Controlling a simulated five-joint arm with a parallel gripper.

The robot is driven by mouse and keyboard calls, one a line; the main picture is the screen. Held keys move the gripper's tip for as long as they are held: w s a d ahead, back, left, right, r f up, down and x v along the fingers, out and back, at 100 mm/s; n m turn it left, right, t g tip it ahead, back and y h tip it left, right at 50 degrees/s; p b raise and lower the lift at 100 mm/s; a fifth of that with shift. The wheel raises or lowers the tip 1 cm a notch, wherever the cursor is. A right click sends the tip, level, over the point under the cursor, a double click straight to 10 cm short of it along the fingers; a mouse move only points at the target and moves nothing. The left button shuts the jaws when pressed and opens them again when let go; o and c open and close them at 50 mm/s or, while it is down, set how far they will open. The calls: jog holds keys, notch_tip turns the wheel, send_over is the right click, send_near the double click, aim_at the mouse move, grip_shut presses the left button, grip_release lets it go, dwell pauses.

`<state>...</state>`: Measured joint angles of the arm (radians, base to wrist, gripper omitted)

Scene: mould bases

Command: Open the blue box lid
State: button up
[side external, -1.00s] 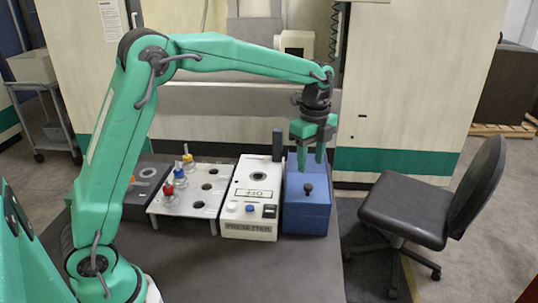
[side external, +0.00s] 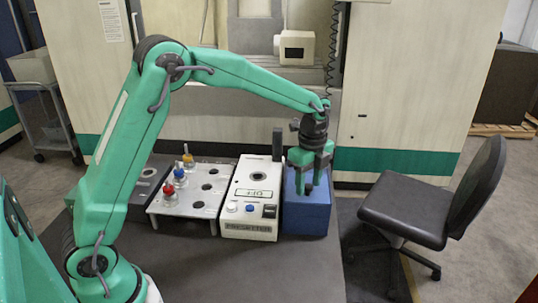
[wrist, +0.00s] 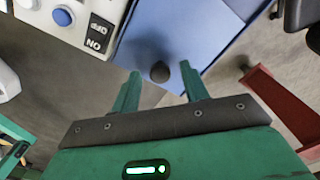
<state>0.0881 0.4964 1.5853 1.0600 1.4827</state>
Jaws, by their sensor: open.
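The blue box (side external: 307,218) stands at the right end of the bench with its lid shut. A dark round knob sits at the lid's near part; in the wrist view the knob (wrist: 160,72) lies just beyond and between my fingertips. My gripper (side external: 307,186) is open, pointing down over the near part of the lid, its fingers on either side of the knob. In the wrist view my gripper (wrist: 160,76) shows two green fingers spread apart with nothing held. I cannot tell whether the fingers touch the lid.
The white presetter unit (side external: 250,200) stands directly left of the box, with a dark upright post behind it. A plate with coloured tool holders (side external: 192,200) is further left. A dark office chair (side external: 420,207) stands right of the bench. The bench front (side external: 240,265) is clear.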

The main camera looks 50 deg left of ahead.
grip_shut()
jog(key=shift+w+a+r, duration=0.1)
jog(key=shift+w+a, duration=4.1)
jog(key=shift+w, duration=0.1)
grip_release()
jog(key=shift+s, duration=0.1)
jog(key=shift+r, duration=0.1)
notch_tip(320, 180, up, 8)
jog(key=shift+f, duration=0.2)
jog(key=shift+r, duration=0.1)
